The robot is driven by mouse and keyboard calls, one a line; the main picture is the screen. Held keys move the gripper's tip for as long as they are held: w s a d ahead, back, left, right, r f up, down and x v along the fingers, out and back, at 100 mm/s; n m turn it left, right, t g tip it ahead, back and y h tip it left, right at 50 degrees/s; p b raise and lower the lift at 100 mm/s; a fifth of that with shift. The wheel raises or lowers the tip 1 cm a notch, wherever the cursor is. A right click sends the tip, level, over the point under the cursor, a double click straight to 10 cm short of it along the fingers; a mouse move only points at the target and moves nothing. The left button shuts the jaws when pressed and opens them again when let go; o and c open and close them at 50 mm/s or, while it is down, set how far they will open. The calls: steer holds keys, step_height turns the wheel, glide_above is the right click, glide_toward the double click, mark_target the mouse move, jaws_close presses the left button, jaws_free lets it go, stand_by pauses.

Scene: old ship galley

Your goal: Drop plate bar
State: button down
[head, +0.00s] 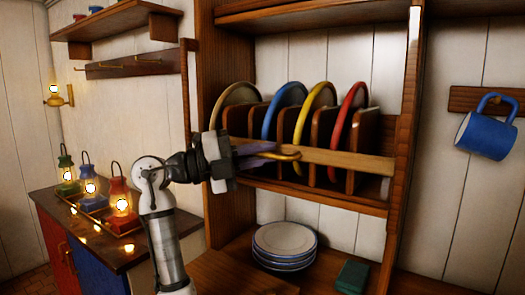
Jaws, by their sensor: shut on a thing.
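The plate bar (345,159) is a light wooden rail running across the front of the rack. Four slots behind it hold upright plates: a beige-rimmed plate (238,94), a blue-rimmed one (284,94), a yellow-rimmed one (314,98) and a red-rimmed one (346,110). My gripper (272,153) is at the bar's left half, shut on what looks like the brass handle (289,156) on its front. The gripper body hides the bar's left end, and the exact grip is hard to see.
A stack of white plates (284,239) and a green block (352,277) stand on the shelf below. Lit lanterns (120,200) stand on the left counter (100,232). A blue mug (486,134) hangs at the right. The cabinet's right post (408,150) stands beside the bar's right end.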

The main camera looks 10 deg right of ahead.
steer(key=shift+f+b, duration=1.55)
steer(key=shift+f, duration=0.95)
steer(key=c, duration=1.5)
jaws_free()
steer(key=shift+o, duration=0.2)
steer(key=shift+a, duration=0.1)
steer(key=a+f+b, duration=0.1)
steer(key=a+b, duration=0.1)
steer(key=a, duration=1.1)
steer(key=shift+a+f, duration=0.3)
steer(key=shift+f, duration=0.05)
steer(key=shift+w, duration=0.15)
